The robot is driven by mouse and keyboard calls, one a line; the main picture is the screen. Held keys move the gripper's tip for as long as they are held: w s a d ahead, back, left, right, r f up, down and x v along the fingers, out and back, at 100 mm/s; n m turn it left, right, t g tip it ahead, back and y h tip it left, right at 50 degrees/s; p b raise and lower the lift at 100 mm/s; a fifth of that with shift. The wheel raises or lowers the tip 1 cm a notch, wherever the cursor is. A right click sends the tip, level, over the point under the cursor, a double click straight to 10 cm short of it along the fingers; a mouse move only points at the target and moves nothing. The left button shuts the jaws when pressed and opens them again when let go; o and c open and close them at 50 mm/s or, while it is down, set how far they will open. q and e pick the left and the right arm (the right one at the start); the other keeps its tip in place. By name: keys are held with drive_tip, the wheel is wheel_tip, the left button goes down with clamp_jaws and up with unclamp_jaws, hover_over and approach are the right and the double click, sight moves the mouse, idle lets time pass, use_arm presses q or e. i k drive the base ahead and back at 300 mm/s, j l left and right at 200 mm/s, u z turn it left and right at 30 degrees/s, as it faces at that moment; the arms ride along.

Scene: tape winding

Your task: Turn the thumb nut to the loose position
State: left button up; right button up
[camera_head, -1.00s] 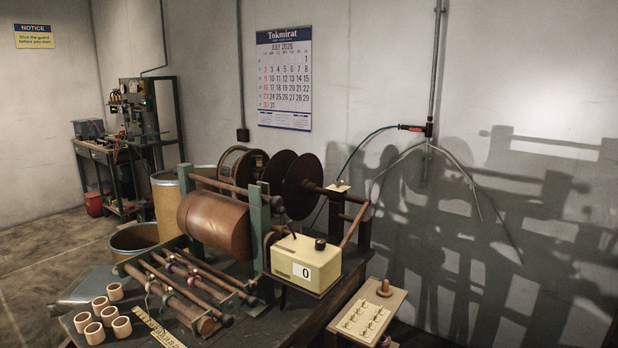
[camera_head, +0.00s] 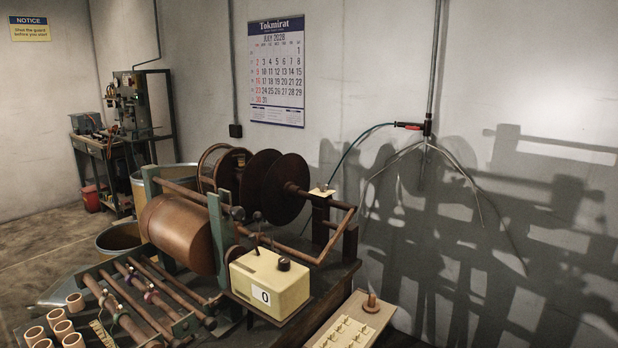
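No part is plainly a thumb nut, and I cannot tell which one it is. The tape winding machine stands on the bench, with a large brown roll (camera_head: 180,232), dark round discs (camera_head: 285,187) and a green upright (camera_head: 222,245). A small dark knob (camera_head: 238,213) shows beside the upright. A cream box (camera_head: 270,285) with a "0" in its front window carries a black knob (camera_head: 283,264) on top. A thin dark lever (camera_head: 257,222) stands behind the box. Neither of my grippers is in view.
A board with small pegs (camera_head: 350,325) is at the lower right. A bin (camera_head: 120,238) stands on the floor behind. A wall (camera_head: 560,80) closes the back.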

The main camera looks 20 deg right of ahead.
sight(326, 187)
drive_tip(key=i+l+u, duration=0.15)
drive_tip(key=l, duration=0.5)
drive_tip(key=i+l+u, duration=0.1)
drive_tip(key=l, duration=0.5)
drive_tip(key=i+l+u, duration=0.15)
drive_tip(key=l, duration=0.5)
drive_tip(key=i+l, duration=0.1)
drive_tip(key=l, duration=1.9)
drive_tip(key=i, duration=0.05)
